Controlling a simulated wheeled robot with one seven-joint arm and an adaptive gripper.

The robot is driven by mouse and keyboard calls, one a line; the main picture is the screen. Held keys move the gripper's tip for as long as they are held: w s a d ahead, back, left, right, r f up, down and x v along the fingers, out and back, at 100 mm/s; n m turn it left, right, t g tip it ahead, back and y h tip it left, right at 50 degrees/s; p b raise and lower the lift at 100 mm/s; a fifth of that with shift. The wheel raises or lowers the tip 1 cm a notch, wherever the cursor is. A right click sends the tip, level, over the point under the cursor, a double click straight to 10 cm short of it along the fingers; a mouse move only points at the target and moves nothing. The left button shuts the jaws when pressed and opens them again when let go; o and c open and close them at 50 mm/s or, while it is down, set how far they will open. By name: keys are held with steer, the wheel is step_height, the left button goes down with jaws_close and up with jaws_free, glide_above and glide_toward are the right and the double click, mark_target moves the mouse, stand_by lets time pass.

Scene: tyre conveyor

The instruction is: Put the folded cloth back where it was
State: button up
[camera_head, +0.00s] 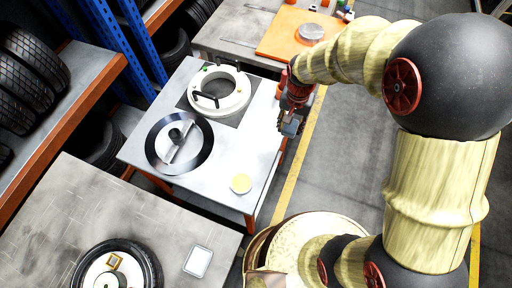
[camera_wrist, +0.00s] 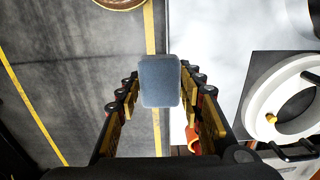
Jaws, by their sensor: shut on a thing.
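The folded cloth (camera_wrist: 160,82) is a small blue-grey block with rounded corners. My gripper (camera_wrist: 163,95) is shut on it, with one jointed finger at each side in the wrist view. In the head view my gripper (camera_head: 294,111) hangs just off the right edge of the middle table (camera_head: 222,168), and the cloth (camera_head: 290,128) shows small below it. In the wrist view the cloth overlaps the table's edge, with floor to its left and the pale tabletop to its right. Its height above them is hard to tell.
An orange board (camera_head: 275,45) lies on the back table. A tyre (camera_head: 145,262) and a pale square (camera_head: 198,260) lie on the front table.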

steer(key=s+a+f, duration=0.2)
steer(key=a+f, duration=0.1)
steer(key=a, duration=0.3)
steer(key=b, duration=0.2)
glide_above(257, 151)
steer(key=f, duration=0.5)
steer(key=shift+w+d, duration=0.15)
steer(key=shift+d, duration=0.2)
steer(key=shift+a+f, duration=0.3)
steer(key=shift+f, duration=0.2)
steer(key=shift+a+f+b, duration=0.15)
steer(key=shift+f+b, duration=0.25)
steer(key=shift+f, duration=1.2)
steer(key=shift+f, duration=0.1)
steer(key=o, duration=1.1)
step_height(257, 151, up, 12)
steer(key=shift+r+p, duration=0.15)
steer(key=shift+p, duration=1.05)
